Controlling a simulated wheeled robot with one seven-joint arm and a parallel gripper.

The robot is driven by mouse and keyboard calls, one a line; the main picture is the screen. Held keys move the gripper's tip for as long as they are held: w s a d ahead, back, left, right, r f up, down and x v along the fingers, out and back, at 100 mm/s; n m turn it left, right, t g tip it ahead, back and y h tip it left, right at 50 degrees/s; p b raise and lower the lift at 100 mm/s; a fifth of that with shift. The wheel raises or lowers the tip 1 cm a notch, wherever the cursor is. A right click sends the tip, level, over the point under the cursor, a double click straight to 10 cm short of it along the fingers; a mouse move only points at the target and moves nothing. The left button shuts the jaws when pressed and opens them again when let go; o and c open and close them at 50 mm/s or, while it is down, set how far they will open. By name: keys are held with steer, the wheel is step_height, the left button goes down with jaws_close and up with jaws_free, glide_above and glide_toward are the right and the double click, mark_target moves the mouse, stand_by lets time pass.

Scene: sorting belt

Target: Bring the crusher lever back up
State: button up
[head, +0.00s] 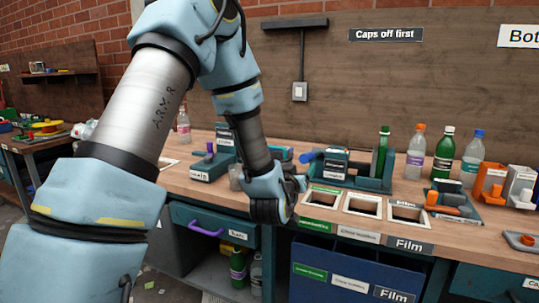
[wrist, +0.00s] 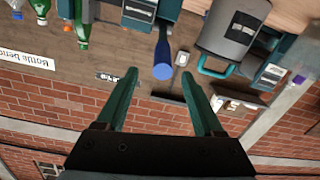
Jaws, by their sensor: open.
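The crusher (head: 350,172) is a dark teal press on the bench, right of my gripper in the head view. Its lever has a blue handle (head: 306,157) that sticks out low to the left, toward my gripper. In the wrist view the blue handle (wrist: 162,58) points toward the camera, with its round end close to the gap between the fingertips. My gripper (wrist: 161,80) is open and empty, with one teal finger on each side of that gap. I cannot tell how far the handle end is from the fingers. The head view mostly hides the fingers behind the wrist.
Several bottles, including a green bottle (head: 443,152), stand right of the crusher. Square chute openings (head: 362,205) lie in the bench front. A small teal device (head: 210,167) is left of my gripper. A drawer with a purple handle (head: 206,229) is below.

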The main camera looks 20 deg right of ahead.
mark_target(308, 156)
steer(key=shift+w+r, duration=0.15)
steer(key=shift+w, duration=0.1)
steer(key=shift+w+d+r, duration=0.1)
steer(key=shift+w+d, duration=0.05)
steer(key=shift+w, duration=0.2)
steer(key=p+x, duration=0.3)
steer(key=x, duration=0.7)
steer(key=shift+r, duration=0.1)
jaws_close()
stand_by(0.7)
